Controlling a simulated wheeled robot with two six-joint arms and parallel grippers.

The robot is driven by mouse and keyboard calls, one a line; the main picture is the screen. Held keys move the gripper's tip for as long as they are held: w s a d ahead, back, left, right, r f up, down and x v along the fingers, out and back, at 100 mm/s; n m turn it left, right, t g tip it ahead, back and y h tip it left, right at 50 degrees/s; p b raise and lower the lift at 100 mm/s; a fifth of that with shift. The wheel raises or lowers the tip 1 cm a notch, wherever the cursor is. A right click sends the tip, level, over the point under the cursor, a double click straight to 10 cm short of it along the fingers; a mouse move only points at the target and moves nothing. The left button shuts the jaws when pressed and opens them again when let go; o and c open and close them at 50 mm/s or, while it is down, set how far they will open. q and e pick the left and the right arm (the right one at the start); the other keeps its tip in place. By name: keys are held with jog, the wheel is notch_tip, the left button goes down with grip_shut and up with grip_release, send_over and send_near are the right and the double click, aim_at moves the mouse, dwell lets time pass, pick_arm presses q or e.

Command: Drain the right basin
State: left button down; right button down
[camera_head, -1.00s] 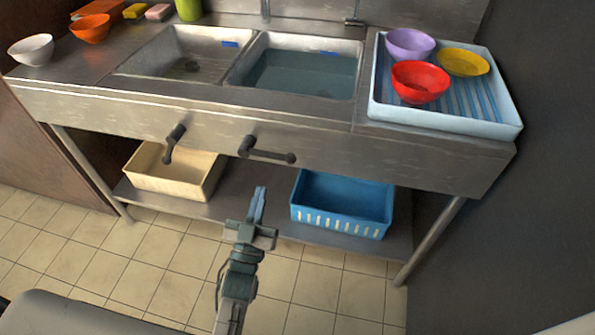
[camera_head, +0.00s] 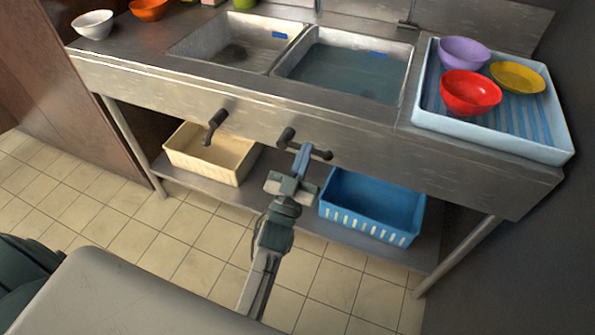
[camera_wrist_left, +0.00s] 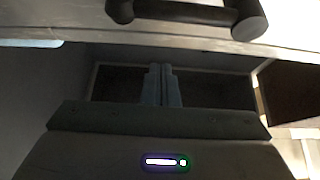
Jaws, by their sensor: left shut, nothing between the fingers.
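The right basin (camera_head: 350,72) holds greenish-blue water. Its dark drain lever (camera_head: 320,154) sits on the sink's front panel, with its handle lying sideways to the right. The left basin (camera_head: 235,45) shows no such water, and its lever (camera_head: 215,127) hangs downward. My left gripper (camera_head: 301,157) is shut and empty, its fingertips overlapping the right lever in the head view. In the left wrist view, the shut fingers (camera_wrist_left: 162,85) appear below a dark lever (camera_wrist_left: 185,12), with a gap in the picture. Contact cannot be told. My right gripper is out of view.
A pale blue drying tray (camera_head: 560,140) with purple, red and yellow bowls stands right of the basins. A cream bin (camera_head: 200,160) and a blue basket (camera_head: 370,210) sit on the lower shelf. White and orange bowls stand at the left. The tiled floor in front is clear.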

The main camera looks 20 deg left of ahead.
pick_arm(q)
jog(key=shift+w+f+b, duration=0.4)
jog(key=shift+w+f, duration=1)
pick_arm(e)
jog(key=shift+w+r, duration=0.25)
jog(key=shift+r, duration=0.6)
